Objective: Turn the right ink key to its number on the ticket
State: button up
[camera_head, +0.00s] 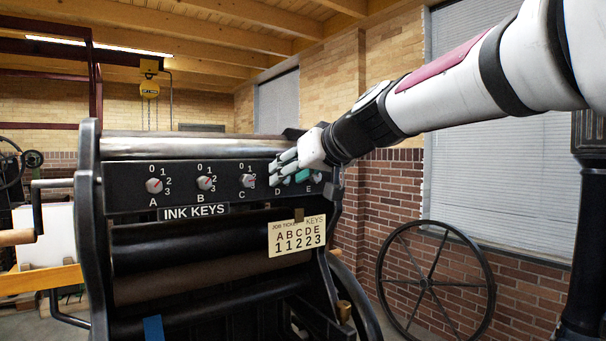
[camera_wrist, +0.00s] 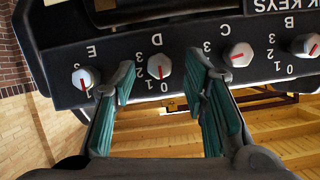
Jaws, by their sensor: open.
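The black ink key panel (camera_head: 130,201) has a row of white knobs with red pointers, lettered A to E. My gripper (camera_head: 280,168) is open at key D. In the wrist view, which is upside down, its green-padded fingers (camera_wrist: 164,88) stand on either side of key D (camera_wrist: 159,66), apart from it. D's pointer appears near 0. The job ticket (camera_head: 297,237) reads A 1, B 1, C 2, D 2, E 3. My fingers largely hide D in the head view.
Key A (camera_head: 154,185) and key B (camera_head: 204,183) are to the left, clear of my gripper. Neighbouring keys C and E sit close outside my fingers. A metal roller (camera_head: 180,146) lies above the panel. A large spoked wheel (camera_head: 424,283) stands at the right.

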jog(key=shift+w+a+f, duration=0.2)
jog(key=shift+w+a, duration=0.1)
jog(key=shift+w, duration=0.1)
grip_shut()
